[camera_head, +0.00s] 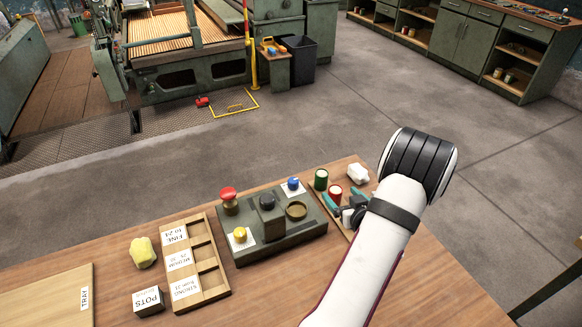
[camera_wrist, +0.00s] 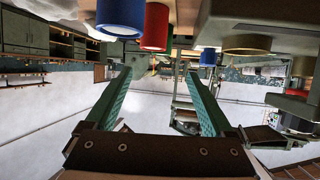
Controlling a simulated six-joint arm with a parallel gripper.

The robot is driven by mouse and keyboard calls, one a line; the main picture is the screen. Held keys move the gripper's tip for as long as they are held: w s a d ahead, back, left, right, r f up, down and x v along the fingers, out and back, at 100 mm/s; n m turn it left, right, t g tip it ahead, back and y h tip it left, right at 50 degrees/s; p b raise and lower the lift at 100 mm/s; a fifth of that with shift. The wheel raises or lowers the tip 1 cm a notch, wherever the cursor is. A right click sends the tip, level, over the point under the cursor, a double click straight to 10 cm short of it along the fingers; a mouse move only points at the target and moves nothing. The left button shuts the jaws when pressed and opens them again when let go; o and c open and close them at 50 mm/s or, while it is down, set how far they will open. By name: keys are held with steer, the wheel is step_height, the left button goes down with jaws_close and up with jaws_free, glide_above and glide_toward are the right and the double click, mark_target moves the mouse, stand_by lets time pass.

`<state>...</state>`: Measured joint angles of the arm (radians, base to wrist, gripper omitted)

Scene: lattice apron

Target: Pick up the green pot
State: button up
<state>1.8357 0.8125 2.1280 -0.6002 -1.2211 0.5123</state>
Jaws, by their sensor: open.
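A blue pot (camera_wrist: 121,16) is beside the red one in the wrist view; my arm hides that spot in the head view. My gripper (camera_head: 344,198) is open, its teal fingers close to the red pot.
A dark control panel (camera_head: 250,250) with knobs and a round recess stands left of the pots. A white lump (camera_head: 358,173) lies behind them.

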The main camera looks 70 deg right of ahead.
mark_target(324, 178)
steer(key=x, duration=1.5)
steer(key=shift+w+d, duration=0.1)
steer(key=shift+w, duration=0.25)
steer(key=shift+r, duration=0.1)
jaws_close()
